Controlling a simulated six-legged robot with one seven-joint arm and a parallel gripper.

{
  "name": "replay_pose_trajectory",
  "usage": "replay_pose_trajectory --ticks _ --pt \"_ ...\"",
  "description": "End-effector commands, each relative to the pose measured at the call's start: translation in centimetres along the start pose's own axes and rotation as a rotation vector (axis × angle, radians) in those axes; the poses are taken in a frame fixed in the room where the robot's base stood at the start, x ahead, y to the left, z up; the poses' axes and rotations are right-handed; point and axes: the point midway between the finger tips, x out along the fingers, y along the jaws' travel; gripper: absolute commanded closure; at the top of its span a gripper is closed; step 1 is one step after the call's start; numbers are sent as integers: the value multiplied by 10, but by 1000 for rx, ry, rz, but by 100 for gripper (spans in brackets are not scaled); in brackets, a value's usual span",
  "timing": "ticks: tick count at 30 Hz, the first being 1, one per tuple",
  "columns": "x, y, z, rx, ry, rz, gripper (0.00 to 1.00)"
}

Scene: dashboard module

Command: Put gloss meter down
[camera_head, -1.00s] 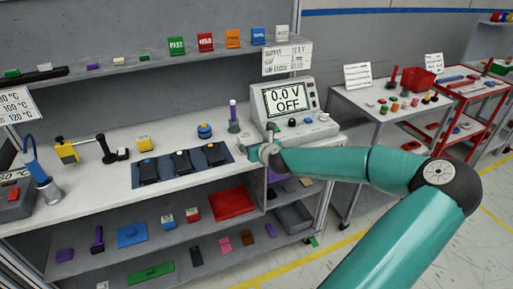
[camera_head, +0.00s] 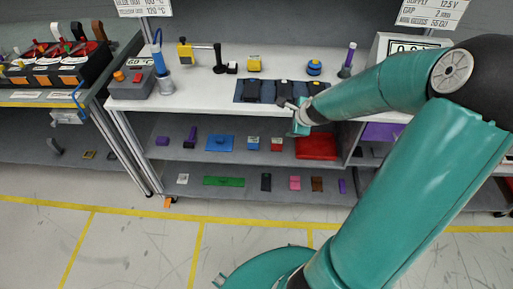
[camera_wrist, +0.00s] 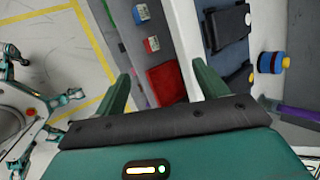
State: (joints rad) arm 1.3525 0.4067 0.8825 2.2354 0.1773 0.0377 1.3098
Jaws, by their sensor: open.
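My gripper (camera_head: 300,122) is at the front edge of the workbench (camera_head: 190,97), beside the black devices in the dark blue mat. In the wrist view my gripper (camera_wrist: 163,70) has its two green fingers wide apart, with nothing between them. The red tray (camera_wrist: 167,84) shows beyond the fingers, on the shelf below. I cannot tell which thing is the gloss meter. Small labelled blue (camera_head: 253,142) and red (camera_head: 276,144) boxes stand on that shelf, left of the red tray.
A yellow box (camera_head: 254,64), a blue round thing (camera_head: 314,67) and a purple-topped tool (camera_head: 347,62) stand on the bench. A grey box (camera_head: 130,84) is at its left end.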

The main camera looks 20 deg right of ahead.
Motion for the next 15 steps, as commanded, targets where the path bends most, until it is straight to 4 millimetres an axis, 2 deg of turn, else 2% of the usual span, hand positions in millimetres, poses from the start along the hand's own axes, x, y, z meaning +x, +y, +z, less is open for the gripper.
replay_pose_trajectory --ticks 1,8,15 --pt "-7 8 18 -137 16 35 28" --pt "-55 37 71 -689 62 168 28" --pt "-130 59 120 -1192 68 236 28"
